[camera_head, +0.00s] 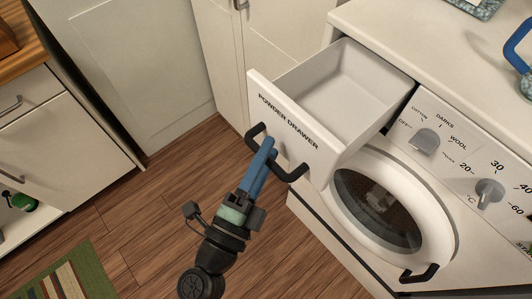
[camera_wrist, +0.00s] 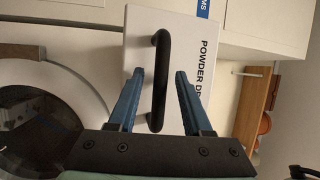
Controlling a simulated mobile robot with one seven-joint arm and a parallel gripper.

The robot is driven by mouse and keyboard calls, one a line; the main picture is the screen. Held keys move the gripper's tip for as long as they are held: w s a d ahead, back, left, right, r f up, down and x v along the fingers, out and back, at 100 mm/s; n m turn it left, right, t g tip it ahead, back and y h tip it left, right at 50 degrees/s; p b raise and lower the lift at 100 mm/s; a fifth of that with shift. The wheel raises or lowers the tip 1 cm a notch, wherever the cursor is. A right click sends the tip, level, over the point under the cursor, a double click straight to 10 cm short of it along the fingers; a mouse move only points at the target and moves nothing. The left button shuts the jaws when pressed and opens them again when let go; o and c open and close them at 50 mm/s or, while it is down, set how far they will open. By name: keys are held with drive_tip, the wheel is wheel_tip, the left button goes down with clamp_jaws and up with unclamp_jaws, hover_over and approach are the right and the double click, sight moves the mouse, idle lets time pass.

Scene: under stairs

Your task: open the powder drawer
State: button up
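The powder drawer (camera_head: 297,131) is a white, labelled drawer at the top left of the washing machine (camera_head: 350,205). It is pulled well out, and its empty inside shows in the head view. Its black bar handle (camera_head: 291,174) is on the front panel. In the wrist view the front panel (camera_wrist: 190,40) faces me, with the handle (camera_wrist: 159,85) upright in the picture. My gripper (camera_head: 268,145) is at the handle. In the wrist view its blue fingers (camera_wrist: 160,75) stand apart on either side of the handle, with visible gaps between them and the bar.
The washer's round door (camera_head: 390,205) is shut, right of the drawer, below dials (camera_head: 489,192). A white cabinet (camera_head: 68,135) with a wooden top stands at the left. A striped rug (camera_head: 70,275) lies on the wooden floor. The floor left of my gripper is clear.

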drive_tip(key=b+v, duration=0.2)
drive_tip(key=v, duration=1.1)
drive_tip(key=shift+b, duration=0.3)
drive_tip(key=shift+f, duration=0.1)
